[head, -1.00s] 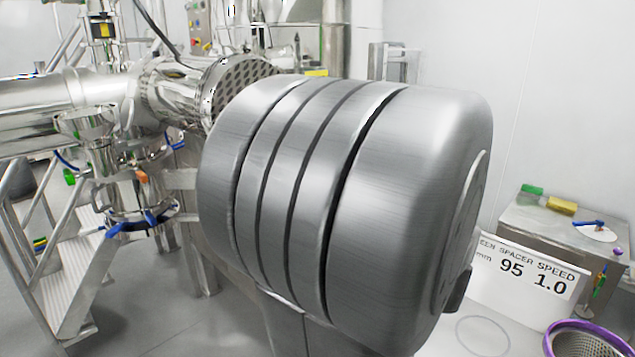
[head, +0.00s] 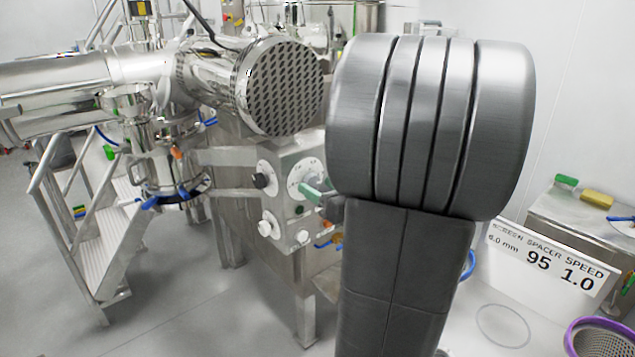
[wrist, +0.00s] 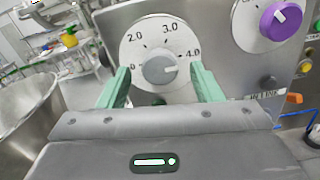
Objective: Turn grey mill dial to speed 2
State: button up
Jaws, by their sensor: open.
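The grey mill dial (wrist: 158,71) sits on a round white scale plate on a steel panel in the wrist view. The plate reads 2.0, 3.0 and 4.0, with a partly covered mark at the lower left. The dial's white pointer line points right, toward 4.0. My gripper (wrist: 162,82) is open, with one green finger on each side of the dial; I cannot tell whether either touches it. In the head view, my gripper (head: 316,191) is at the white scale plate (head: 305,174), partly hidden by my arm.
A purple knob (wrist: 281,19) on another white plate is at the upper right of the panel. A black knob (head: 261,181) is left of the scale plate. A sign (head: 548,268) reads 6.0 mm, 95 and speed 1.0. A steel vessel (wrist: 24,108) is at the left.

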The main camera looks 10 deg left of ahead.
jog(key=shift+x, duration=0.8)
jog(key=c, duration=1)
